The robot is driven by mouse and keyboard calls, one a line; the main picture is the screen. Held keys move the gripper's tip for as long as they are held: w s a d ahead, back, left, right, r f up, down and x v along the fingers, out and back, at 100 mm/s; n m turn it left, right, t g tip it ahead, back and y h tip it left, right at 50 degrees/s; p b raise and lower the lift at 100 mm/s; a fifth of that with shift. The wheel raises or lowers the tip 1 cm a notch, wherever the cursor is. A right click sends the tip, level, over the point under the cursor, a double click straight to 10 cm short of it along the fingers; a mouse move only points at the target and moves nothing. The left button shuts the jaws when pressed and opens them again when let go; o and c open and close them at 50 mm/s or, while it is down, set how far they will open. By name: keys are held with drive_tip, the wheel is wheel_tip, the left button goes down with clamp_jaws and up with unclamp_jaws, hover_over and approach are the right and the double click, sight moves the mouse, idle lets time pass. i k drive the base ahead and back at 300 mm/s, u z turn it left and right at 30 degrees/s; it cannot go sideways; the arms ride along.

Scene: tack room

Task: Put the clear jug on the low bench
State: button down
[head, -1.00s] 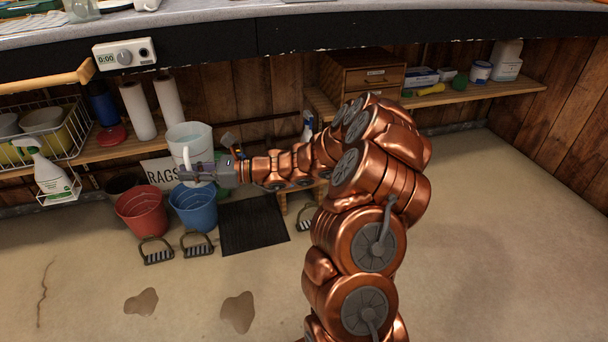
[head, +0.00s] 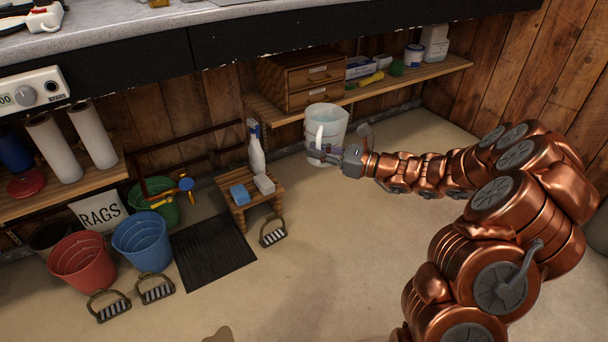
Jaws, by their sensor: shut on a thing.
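The clear jug (head: 333,117), pale and see-through with a white handle, is upright in the air in the head view, in front of the wooden drawer box. My gripper (head: 322,150) is shut on the jug, at the lower part of its handle side. The fingertips are small and partly hidden against it. The low bench (head: 239,212), a small slatted wooden stool, stands on the floor left of and below the jug in the picture. A spray bottle (head: 256,155), a blue sponge (head: 240,194) and a pale block (head: 264,184) are on its top.
A red bucket (head: 82,264), blue bucket (head: 143,241) and green bucket (head: 163,208) stand left of the bench. A black mat (head: 214,252) and a stirrup (head: 273,232) lie near it. The drawer box (head: 302,78) sits on a wall shelf. Floor at right is open.

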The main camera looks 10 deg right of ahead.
sight(232, 184)
drive_tip(key=z, duration=0.4)
drive_tip(key=i, duration=0.95)
drive_tip(key=u, duration=1.85)
drive_tip(key=i, duration=0.45)
